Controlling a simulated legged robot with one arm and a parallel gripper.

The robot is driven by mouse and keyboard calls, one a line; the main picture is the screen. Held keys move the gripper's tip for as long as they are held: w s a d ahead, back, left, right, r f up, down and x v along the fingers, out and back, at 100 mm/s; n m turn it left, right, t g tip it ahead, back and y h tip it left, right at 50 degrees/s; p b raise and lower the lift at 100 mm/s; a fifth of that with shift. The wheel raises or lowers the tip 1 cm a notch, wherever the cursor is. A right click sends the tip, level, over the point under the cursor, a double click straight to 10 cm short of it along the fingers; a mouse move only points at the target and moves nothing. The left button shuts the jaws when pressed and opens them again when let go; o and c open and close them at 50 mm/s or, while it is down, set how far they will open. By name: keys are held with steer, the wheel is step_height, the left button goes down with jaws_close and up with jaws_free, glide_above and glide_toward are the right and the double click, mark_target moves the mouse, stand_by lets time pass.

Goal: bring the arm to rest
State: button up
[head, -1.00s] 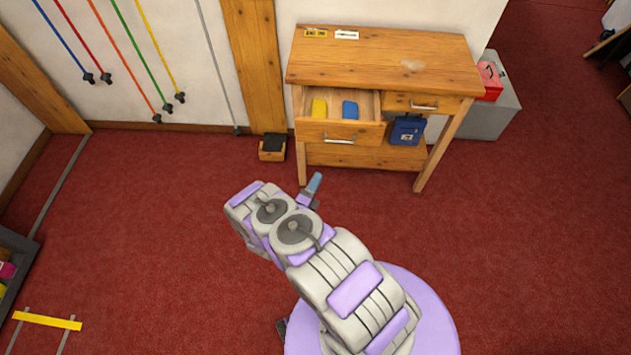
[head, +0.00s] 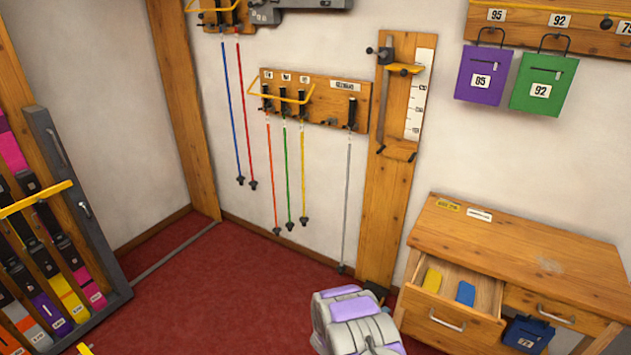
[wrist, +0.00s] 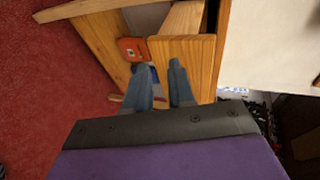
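My gripper (wrist: 158,67) shows in the wrist view with its two blue-grey fingers apart and nothing seen between them. Beyond the fingertips is a wooden face of the bench (wrist: 183,62), and I cannot tell whether they touch it. In the head view only part of my arm (head: 355,318) shows at the bottom edge, left of the wooden bench (head: 520,240). My gripper is hidden in that view.
The bench's left drawer (head: 445,318) stands open with a yellow block (head: 432,280) and a blue block (head: 466,293) inside. A blue bag (head: 527,335) hangs under the right drawer. A rack (head: 85,215) stands left. Red floor (head: 225,285) between is clear.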

steer(key=a+r+n+g+y, duration=0.1)
steer(key=a+r+n+y, duration=0.4)
steer(key=r, duration=0.4)
steer(key=a+r+n+g+y, duration=0.1)
steer(key=a+r+n+y, duration=0.35)
steer(key=a+r, duration=0.45)
steer(key=s+a+r+n+g+y, duration=0.25)
steer(key=s+r+n, duration=0.55)
steer(key=s+r, duration=0.55)
steer(key=s+d+r+n+g, duration=0.2)
steer(key=s+n, duration=0.1)
steer(key=s, duration=0.8)
steer(key=s+d+r+n+g+h, duration=0.1)
steer(key=s+d+r+n+g, duration=0.1)
steer(key=s, duration=1)
steer(key=s+d+r+n+g+h, duration=0.1)
steer(key=s+d+r+n+g, duration=0.2)
steer(key=s, duration=0.9)
steer(key=shift+d+r+n, duration=0.2)
steer(key=shift+d+n, duration=0.25)
steer(key=shift+d, duration=0.2)
